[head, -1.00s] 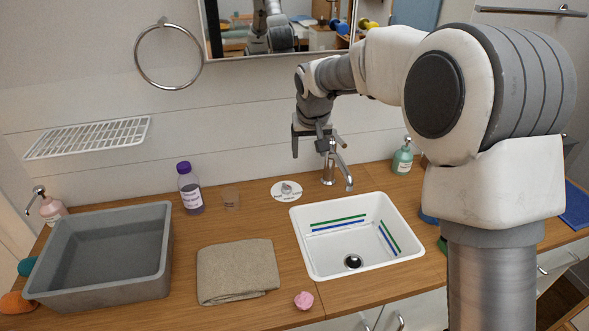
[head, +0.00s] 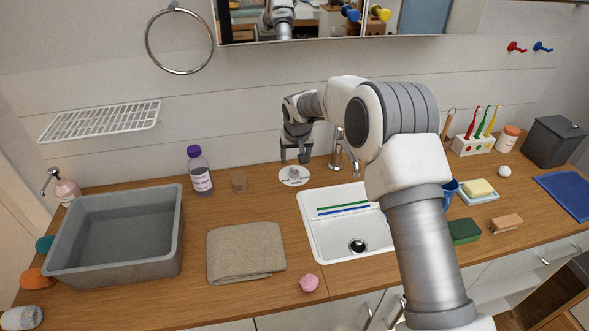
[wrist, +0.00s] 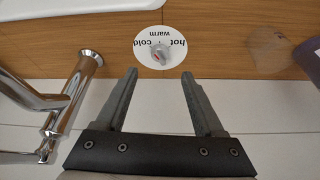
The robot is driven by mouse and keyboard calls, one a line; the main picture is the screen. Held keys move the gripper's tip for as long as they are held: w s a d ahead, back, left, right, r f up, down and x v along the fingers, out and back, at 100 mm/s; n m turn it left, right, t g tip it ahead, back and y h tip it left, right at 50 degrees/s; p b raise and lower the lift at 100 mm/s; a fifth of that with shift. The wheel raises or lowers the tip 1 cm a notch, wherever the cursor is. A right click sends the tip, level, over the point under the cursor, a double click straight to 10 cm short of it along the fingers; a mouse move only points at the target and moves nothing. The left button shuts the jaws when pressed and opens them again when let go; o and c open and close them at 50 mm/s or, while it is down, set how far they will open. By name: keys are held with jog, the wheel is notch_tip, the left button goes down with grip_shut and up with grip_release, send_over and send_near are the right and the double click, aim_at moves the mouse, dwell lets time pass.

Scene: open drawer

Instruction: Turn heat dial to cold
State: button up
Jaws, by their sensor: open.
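The heat dial (head: 293,174) is a grey knob on a round white plate set in the wooden counter, left of the tap. My gripper (head: 294,159) is open and empty, just above and behind the dial. In the wrist view my gripper (wrist: 159,73) has its fingers apart, with the knob ahead of the gap between the tips and not touched.
The chrome tap (head: 343,150) stands close on the right, beside the white sink (head: 312,235).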

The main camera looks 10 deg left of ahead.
aim_at(294, 171)
jog(key=x, duration=0.8)
jog(key=shift+f, duration=0.15)
grip_shut()
